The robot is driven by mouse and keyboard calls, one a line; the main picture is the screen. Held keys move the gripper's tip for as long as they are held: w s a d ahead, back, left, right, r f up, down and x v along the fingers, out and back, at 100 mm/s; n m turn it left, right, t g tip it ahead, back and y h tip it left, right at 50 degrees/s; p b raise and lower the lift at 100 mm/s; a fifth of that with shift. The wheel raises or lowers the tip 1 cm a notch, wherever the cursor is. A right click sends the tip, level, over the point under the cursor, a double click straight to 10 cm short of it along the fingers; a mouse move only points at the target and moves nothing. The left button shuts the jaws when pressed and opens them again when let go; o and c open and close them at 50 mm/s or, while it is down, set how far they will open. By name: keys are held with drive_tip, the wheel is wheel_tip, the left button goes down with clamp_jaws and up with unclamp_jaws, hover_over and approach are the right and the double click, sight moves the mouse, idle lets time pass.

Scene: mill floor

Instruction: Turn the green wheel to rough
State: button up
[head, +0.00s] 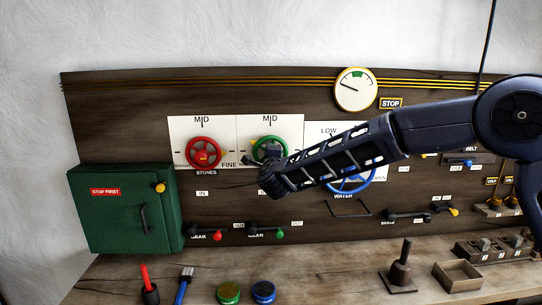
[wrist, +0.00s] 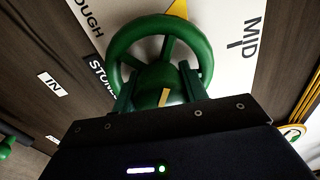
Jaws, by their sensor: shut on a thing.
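The green wheel (head: 262,143) is on the white dial plate right of the red wheel, under a MID mark. My gripper (head: 272,158) covers part of it in the head view. In the wrist view the wheel's rim (wrist: 122,38) fills the upper middle. My gripper's fingers (wrist: 160,92) reach inside the rim and are shut on the wheel's middle. A yellow pointer (wrist: 178,10) shows at the top edge, between the words ROUGH (wrist: 86,17) and MID (wrist: 252,36). Its tip is cut off, so its exact setting is unclear.
The red wheel (head: 203,153) is close on the left, the blue wheel (head: 352,183) on the right, partly behind my arm. Gear levers (head: 265,234) sit below. A green box (head: 125,210) is at left. The bench holds a red-handled tool (head: 147,280) and an open box (head: 457,277).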

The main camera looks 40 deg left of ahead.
drive_tip(key=n, duration=0.6)
drive_tip(key=shift+f, duration=0.1)
drive_tip(key=shift+n, duration=0.3)
idle(0.3)
drive_tip(key=o, duration=1)
drive_tip(key=shift+s+d, duration=0.1)
drive_tip(key=v, duration=1)
drive_tip(key=shift+s+d, duration=0.2)
